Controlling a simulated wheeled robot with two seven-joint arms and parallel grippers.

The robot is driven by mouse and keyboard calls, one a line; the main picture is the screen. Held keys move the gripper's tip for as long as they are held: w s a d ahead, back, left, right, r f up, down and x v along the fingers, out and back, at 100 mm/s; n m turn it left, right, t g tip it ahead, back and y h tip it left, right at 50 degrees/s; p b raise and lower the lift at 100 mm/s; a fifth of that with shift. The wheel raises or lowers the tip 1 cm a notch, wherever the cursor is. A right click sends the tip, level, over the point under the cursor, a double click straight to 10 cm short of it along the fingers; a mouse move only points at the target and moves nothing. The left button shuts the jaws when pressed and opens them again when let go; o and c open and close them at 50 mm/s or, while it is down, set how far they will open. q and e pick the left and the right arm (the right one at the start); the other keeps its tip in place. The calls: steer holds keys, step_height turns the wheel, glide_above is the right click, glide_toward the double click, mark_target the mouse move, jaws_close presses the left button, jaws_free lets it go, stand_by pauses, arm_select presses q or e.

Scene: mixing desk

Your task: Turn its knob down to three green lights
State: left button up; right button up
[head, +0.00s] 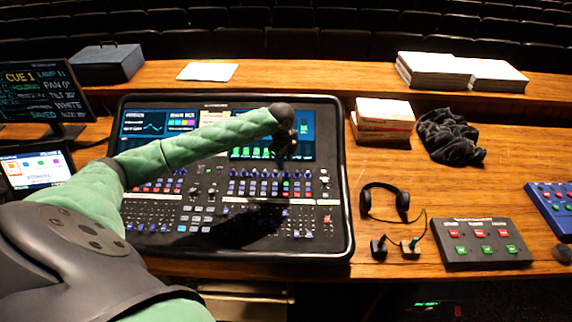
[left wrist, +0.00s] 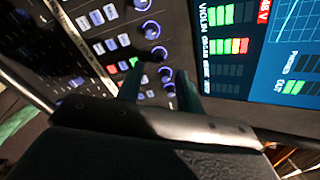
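The mixing desk (head: 235,258) stands on the wooden table, with rows of small knobs and buttons and a screen (head: 305,128) along its top. My left gripper (head: 284,145) is over the screen's lower edge and the knob row; it is dark and its fingertips are hard to see there. In the left wrist view its two fingers (left wrist: 160,88) are apart, with blue-ringed knobs (left wrist: 165,74) showing between them. Whether they touch a knob cannot be told. The screen (left wrist: 285,60) shows level bars; one bar (left wrist: 226,46) has green, orange and red lights, and a nearby bar labelled violin shows green.
Headphones (head: 384,199), a grey button box (head: 480,243), a black cloth (head: 449,138) and stacked books (head: 383,121) lie right of the desk. A monitor (head: 40,92) and a tablet (head: 36,171) stand at left. Bare table lies between the cloth and the blue box (head: 553,205).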

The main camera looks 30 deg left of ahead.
mark_target(286, 171)
arm_select(q)
steer(key=f, duration=0.1)
steer(key=f+p, duration=0.2)
steer(key=f, duration=0.1)
steer(key=shift+w+f, duration=0.1)
steer(key=shift+w, duration=0.15)
steer(key=shift+f, duration=0.45)
steer(key=shift+d, duration=0.1)
steer(key=shift+c, duration=0.3)
jaws_close()
